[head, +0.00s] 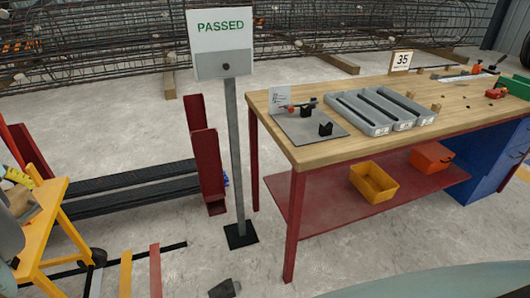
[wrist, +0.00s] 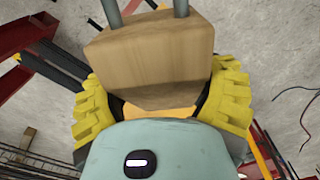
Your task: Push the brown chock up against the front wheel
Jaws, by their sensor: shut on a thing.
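The brown chock (wrist: 150,55) is a tan wooden-looking block in the wrist view, between the ribbed yellow finger pads of my gripper (wrist: 162,100). Two grey rods rise from it at the top edge of that view. My gripper is shut on it. In the head view a tan piece, seemingly the chock (head: 22,206), shows at the left edge beside a yellow pad of my gripper (head: 17,177), over or beside a yellow trestle-like frame (head: 62,215).
A PASSED sign (head: 221,45) stands on a post left of the workbench (head: 350,135). Dark red uprights (head: 206,160) and black rails (head: 130,190) lie behind the yellow frame. A small dark block (head: 225,289) lies on the floor at the bottom edge.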

